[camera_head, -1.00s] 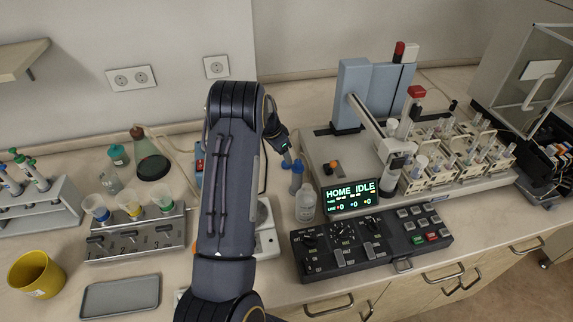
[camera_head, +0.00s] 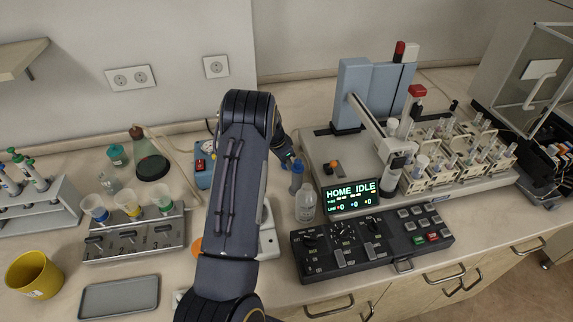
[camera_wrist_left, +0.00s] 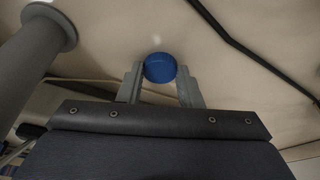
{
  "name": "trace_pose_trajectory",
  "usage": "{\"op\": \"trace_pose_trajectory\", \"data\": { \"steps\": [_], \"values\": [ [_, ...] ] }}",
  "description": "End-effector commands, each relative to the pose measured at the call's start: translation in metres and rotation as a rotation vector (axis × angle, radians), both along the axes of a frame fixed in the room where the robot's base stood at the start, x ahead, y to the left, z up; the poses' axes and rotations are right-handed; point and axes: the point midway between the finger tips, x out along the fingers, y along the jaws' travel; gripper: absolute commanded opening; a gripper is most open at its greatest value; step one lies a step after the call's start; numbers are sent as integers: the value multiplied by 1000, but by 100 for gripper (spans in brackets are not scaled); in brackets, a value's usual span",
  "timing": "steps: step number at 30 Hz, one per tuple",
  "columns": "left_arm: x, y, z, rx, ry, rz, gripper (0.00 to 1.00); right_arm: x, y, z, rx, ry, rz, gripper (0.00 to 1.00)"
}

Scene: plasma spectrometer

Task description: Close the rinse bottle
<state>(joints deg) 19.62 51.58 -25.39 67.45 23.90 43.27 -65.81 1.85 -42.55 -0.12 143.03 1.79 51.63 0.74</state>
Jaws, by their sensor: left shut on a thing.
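A clear bottle with a pale label (camera_head: 306,203), which looks like the rinse bottle, stands upright left of the lit display. Its mouth is too small to make out. My left gripper (camera_head: 291,163) reaches down just behind and left of it. In the left wrist view the gripper (camera_wrist_left: 161,72) is shut on a round blue cap (camera_wrist_left: 160,67), held between its fingertips. My right gripper is out of view.
The spectrometer's display (camera_head: 351,197) and black control panel (camera_head: 372,242) are close to the bottle's right and front. A grey rack with cups (camera_head: 135,240), a yellow cup (camera_head: 34,275) and a grey tray (camera_head: 119,297) lie to the left.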

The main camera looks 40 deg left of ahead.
Motion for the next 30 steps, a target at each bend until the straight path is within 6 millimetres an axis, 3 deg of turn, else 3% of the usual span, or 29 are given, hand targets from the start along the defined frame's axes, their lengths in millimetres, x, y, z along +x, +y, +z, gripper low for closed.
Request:
{"op": "trace_pose_trajectory", "data": {
  "steps": [11,15,24,30],
  "values": [
    [0,0,8,1,-1,-1,11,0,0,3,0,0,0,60],
    [1,0,33,1,-3,0,11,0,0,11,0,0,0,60],
    [1,0,86,1,-3,0,11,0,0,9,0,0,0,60],
    [0,0,100,1,0,0,11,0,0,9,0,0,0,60]
  ]
}}
